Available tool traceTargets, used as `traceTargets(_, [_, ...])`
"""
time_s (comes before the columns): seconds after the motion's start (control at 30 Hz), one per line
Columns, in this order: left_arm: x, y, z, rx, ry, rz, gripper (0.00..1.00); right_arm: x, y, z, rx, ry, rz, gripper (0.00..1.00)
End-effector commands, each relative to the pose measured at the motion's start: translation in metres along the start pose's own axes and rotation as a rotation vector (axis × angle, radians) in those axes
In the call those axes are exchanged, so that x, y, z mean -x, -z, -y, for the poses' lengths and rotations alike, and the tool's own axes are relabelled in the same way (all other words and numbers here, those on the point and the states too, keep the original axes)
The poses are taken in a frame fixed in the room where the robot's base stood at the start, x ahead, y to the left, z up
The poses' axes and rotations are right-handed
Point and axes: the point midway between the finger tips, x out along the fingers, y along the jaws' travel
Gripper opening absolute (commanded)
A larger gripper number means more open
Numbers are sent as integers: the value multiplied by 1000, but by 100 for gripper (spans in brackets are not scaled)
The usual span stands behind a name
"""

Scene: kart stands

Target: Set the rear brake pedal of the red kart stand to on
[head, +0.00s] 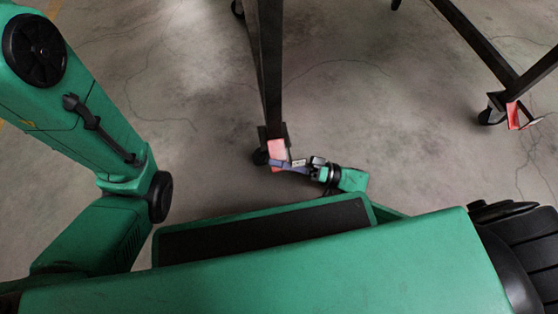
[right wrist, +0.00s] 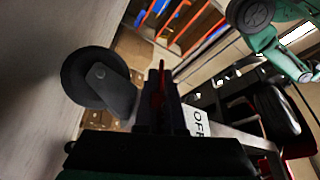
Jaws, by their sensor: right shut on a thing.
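The kart stand's dark leg (head: 267,70) comes down to a black caster with a red brake pedal (head: 278,150) in the middle of the head view. My right gripper (head: 292,163) is at this pedal, low over the floor. In the right wrist view its dark fingers (right wrist: 158,100) are shut on a thin red part, which looks like the pedal (right wrist: 160,78). The caster wheel (right wrist: 98,80) is just left of the fingers. A white label reading "OFF" (right wrist: 198,122) shows to their right, partly covered. Whether the pedal is up or down cannot be told. My left gripper is out of view.
Another caster with a red pedal (head: 514,114) stands at the right, under the stand's dark frame (head: 470,40). The concrete floor (head: 190,80) around the near caster is clear. Orange and blue shelving (right wrist: 185,25) shows behind in the right wrist view.

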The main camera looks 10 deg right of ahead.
Motion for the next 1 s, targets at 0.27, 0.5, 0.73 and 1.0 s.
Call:
traceTargets(0.27, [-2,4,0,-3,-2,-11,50,2,0,-2,4,-5,-1,0])
traceTargets(0.5, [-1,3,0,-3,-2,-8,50,1,0,-1,3,-4,0,36])
traceTargets(0.73, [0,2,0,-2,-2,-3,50,0,0,-1,3,-2,0,36])
traceTargets(1.0, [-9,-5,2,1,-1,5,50,-2,5,7,-56,-26,0,36])
